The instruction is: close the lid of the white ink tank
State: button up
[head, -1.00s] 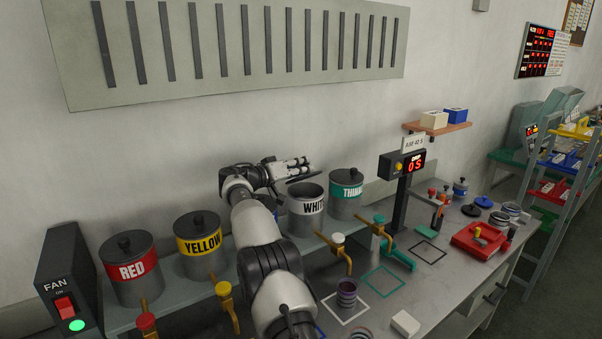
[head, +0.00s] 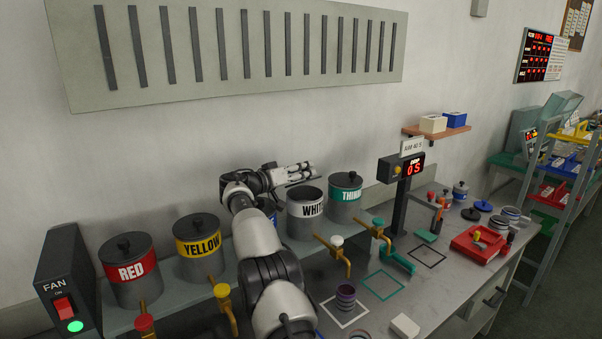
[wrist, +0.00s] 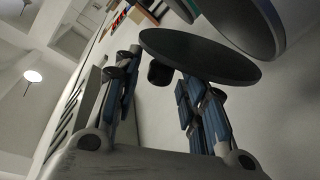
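The white ink tank (head: 303,228) stands on the raised shelf between the blue and thinner tanks, its top showing a dark opening. My gripper (head: 312,171) is above and behind its rim, pointing right. In the wrist view, a dark round lid (wrist: 205,57) with a black knob (wrist: 160,74) stands steeply tilted in front of my gripper (wrist: 165,90). The knob faces the gripper and lies between the two spread fingers, with gaps beside it. The right finger overlaps the lid's edge in the picture; I cannot tell whether it touches. The lid's hinge is hidden.
The closed thinner tank (head: 345,198) stands just right of the white tank. The yellow tank (head: 198,247) and red tank (head: 131,272) stand left, both lidded. The blue tank is mostly behind my arm. Taps (head: 334,252) stick out in front. The wall is close behind.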

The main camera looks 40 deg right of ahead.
jog(key=shift+o, duration=0.2)
jog(key=shift+a, duration=0.2)
jog(key=a, duration=0.3)
jog(key=s+a, duration=0.1)
jog(key=a, duration=0.3)
jog(key=a+r, duration=0.1)
jog(key=a, duration=0.3)
jog(key=shift+s+a+r, duration=0.1)
jog(key=shift+s+a, duration=0.1)
jog(key=shift+s, duration=0.15)
jog(key=shift+c, duration=0.4)
